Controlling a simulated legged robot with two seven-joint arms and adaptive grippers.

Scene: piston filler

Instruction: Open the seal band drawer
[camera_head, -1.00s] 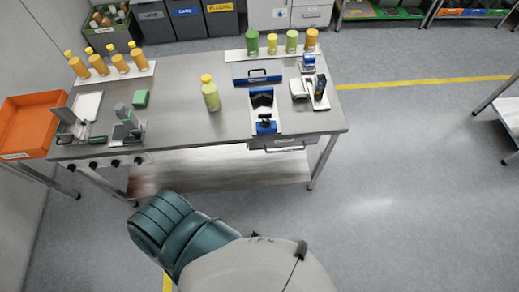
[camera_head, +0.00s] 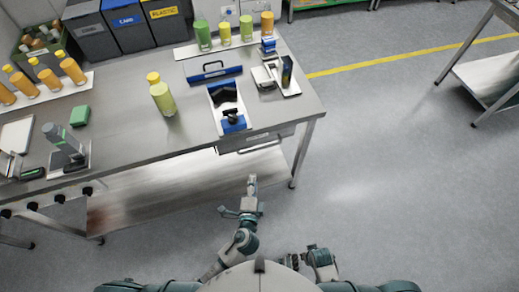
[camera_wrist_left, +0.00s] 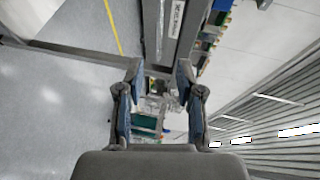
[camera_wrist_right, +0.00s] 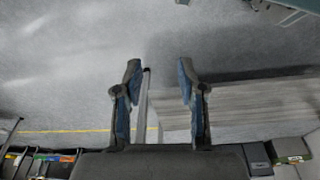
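The seal band drawer (camera_head: 257,140) is a grey drawer hung under the front right part of the steel table (camera_head: 140,136). It appears shut, with a label and a handle on its front. The drawer's labelled front (camera_wrist_left: 176,18) also seems to show at the top of the left wrist view. My left gripper (camera_head: 252,182) is below and in front of the drawer, apart from it. In the left wrist view its fingers (camera_wrist_left: 158,75) are open and empty. My right gripper's fingers (camera_wrist_right: 159,72) are open and empty in the right wrist view, over floor.
A blue-ended tool (camera_head: 230,118), a blue-handled piece (camera_head: 214,74) and a yellow-capped bottle (camera_head: 162,97) stand on the table. A lower shelf (camera_head: 190,180) and a table leg (camera_head: 302,150) are near my left gripper.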

